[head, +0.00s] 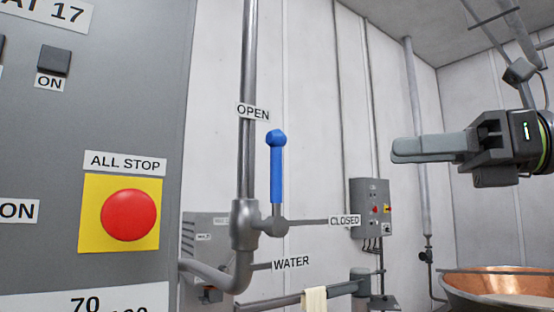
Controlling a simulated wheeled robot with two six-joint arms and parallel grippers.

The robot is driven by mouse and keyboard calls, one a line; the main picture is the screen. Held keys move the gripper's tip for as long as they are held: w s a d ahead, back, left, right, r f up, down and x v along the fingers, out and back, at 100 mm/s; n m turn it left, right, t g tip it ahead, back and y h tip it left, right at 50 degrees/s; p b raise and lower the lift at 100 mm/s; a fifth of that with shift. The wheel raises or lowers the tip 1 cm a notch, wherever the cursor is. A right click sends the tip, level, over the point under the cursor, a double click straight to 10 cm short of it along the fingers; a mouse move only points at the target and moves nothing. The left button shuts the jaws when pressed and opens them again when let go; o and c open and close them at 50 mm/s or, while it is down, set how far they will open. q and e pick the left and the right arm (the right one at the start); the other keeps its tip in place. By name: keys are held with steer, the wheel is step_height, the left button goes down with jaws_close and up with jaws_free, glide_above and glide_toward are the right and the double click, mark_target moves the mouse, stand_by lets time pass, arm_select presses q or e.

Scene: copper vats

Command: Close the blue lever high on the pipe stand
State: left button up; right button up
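The blue lever (277,168) stands upright on a grey valve (246,224) on the vertical pipe (248,70). Its rounded blue top is just right of and below the OPEN label (253,112). The CLOSED label (344,220) is to the right at the height of the lever's pivot (275,226). My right gripper (394,150) is right of the lever, at about the height of its upper half, with fingers pointing left. It is apart from the lever. I see the fingers side-on, so their gap is hidden. My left gripper is not in view.
A grey panel with a red ALL STOP button (128,215) on a yellow plate fills the left. A WATER label (291,262) is below the valve. A light cloth (314,300) hangs on a low pipe. A copper vat (500,288) is lower right. Open space lies between gripper and lever.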

steer(key=p, duration=0.6)
glide_above(276, 218)
steer(key=d, duration=0.2)
steer(key=shift+p+x, duration=0.5)
steer(key=shift+x, duration=0.6)
steer(key=shift+c, duration=0.3)
jaws_close()
